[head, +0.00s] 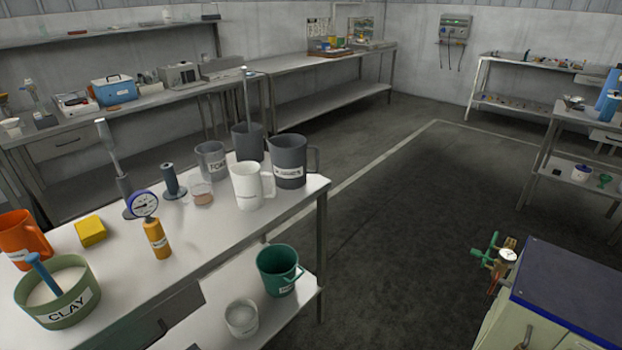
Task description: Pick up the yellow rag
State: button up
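A small yellow folded block (90,231), which looks like the yellow rag, lies flat on the near steel table (215,247). It is between the orange jug (20,240) on its left and a yellow-orange bottle (157,239) on its right. The green tub labelled CLAY (78,305) stands nearer to me, in front of it. Nothing covers the yellow block, and its top and front sides show. My gripper is not in view.
A green jug (279,270) is on the lower shelf. A blue-topped cabinet (570,290) stands at right; the floor between is clear.

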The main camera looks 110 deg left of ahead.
aim_at(91, 231)
jog(key=u, duration=4.3)
jog(key=i, duration=0.55)
jog(key=u, duration=0.1)
jog(key=k, duration=0.55)
jog(key=u, duration=0.1)
